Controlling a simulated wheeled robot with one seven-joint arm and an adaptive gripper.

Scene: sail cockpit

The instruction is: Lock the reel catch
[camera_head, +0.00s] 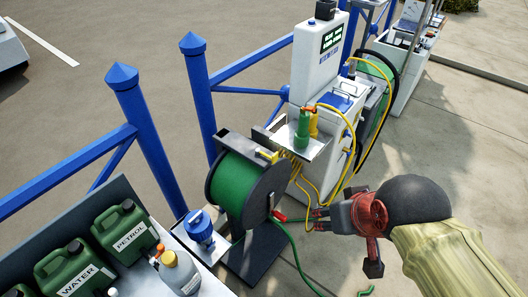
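A reel (238,191) wound with green hose stands between dark side plates, left of the white service post. A small yellow part (267,155) sits at the top of the reel's frame. A red lever-like part (279,215) is low on the reel's right side. I cannot tell for certain which of these is the catch, or whether it is locked. My gripper (313,220) comes in from the right and points left at the red part, with a small gap in the picture. Its fingertips are small and overlap yellow cables, so their opening is unclear.
The white post (318,65) carries a tray (308,146) with green and yellow nozzles. Yellow cables (347,165) and a green hose (296,258) run near my gripper. Blue railings (147,135) stand behind. A bench with green cans (124,230) is at lower left.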

